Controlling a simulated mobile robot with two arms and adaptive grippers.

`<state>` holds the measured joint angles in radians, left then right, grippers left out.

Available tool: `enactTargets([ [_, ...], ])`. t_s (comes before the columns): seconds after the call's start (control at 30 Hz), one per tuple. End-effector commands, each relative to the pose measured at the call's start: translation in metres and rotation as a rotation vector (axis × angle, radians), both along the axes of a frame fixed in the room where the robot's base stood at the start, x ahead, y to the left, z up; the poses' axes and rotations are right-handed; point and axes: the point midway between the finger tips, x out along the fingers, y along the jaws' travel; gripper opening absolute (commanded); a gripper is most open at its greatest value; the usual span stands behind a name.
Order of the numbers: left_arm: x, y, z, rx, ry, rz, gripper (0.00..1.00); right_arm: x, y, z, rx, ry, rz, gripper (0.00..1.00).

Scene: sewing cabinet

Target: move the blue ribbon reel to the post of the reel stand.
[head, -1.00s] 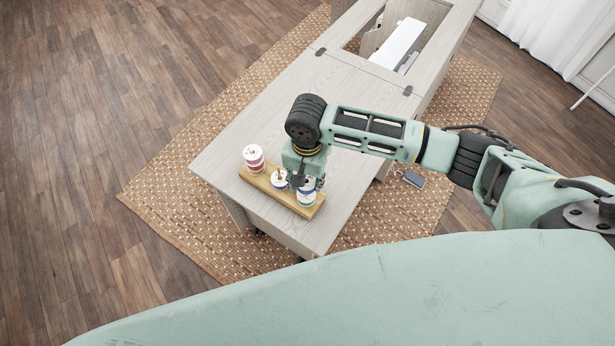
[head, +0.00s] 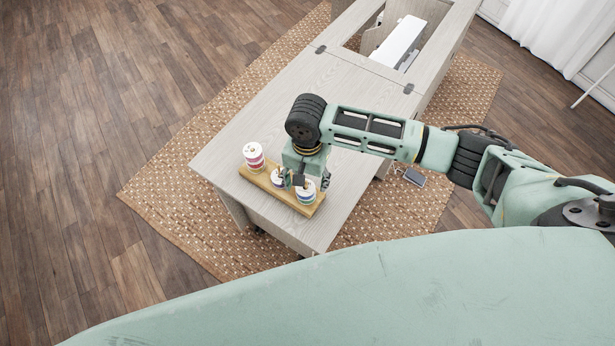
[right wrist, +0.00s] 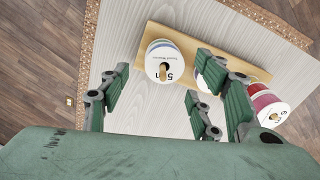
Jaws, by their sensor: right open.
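The blue ribbon reel (head: 305,194) sits at the right end of the wooden reel stand (head: 280,194), with its white top face up. In the right wrist view the blue reel (right wrist: 165,50) shows a "5 m" label, and a wooden post (right wrist: 164,72) stands up through its centre hole. My right gripper (head: 304,179) is just above this end of the stand. Its green fingers are spread, with clear gaps between them and the blue reel in the right wrist view. My left gripper is not in view.
A smaller white-topped reel (head: 277,179) is in the middle, partly hidden by a finger. The stand lies near the edge of the pale cabinet top (head: 245,125), which is mostly clear toward the back.

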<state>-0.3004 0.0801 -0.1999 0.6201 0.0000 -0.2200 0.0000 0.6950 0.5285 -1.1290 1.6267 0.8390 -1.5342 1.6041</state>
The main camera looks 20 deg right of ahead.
Motion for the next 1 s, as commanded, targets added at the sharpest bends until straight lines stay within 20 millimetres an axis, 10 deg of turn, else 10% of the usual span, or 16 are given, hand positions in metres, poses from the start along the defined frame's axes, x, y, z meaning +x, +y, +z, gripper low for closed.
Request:
enactTargets([
  [0.7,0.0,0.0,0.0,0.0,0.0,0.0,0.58,0.001,0.001,0.108,0.002,-0.003,0.0,0.58],
  [1.0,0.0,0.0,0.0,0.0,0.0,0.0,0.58,0.0,0.0,0.12,0.0,0.0,0.0,0.58],
])
